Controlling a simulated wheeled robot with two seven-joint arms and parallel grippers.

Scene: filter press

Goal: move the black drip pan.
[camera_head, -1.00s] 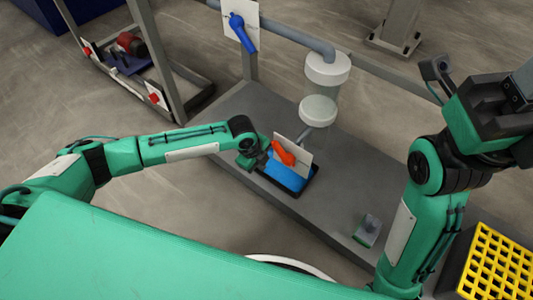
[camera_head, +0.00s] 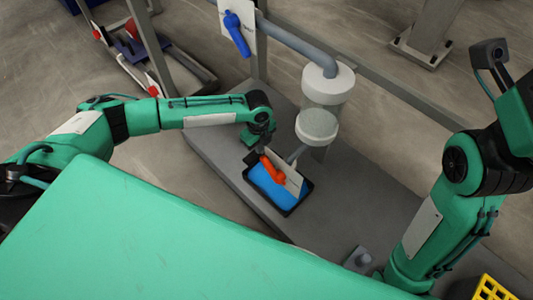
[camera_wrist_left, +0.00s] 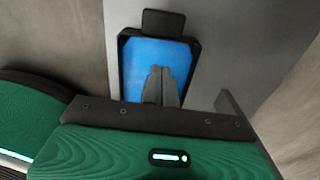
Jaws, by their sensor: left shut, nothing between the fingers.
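The black drip pan (camera_head: 302,200) lies on the grey platform and holds a blue fill (camera_head: 272,188). In the left wrist view the pan (camera_wrist_left: 126,62) shows a black tab (camera_wrist_left: 163,22) at its far end. An orange valve handle (camera_head: 272,168) and its pale plate (camera_head: 293,183) cover part of the pan in the head view. My left gripper (camera_head: 262,147) is at the pan's upper-left end. In the wrist view its fingers (camera_wrist_left: 158,72) are together and empty, in front of the blue area; contact cannot be told. My right gripper is outside the picture.
A clear cylinder (camera_head: 318,125) with white caps and a grey pipe (camera_head: 295,42) stand behind the pan. A blue valve handle (camera_head: 237,33) hangs at the upper left. A small grey block (camera_head: 359,260) sits on the platform (camera_head: 345,210), with a yellow grid (camera_head: 490,290) at lower right.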

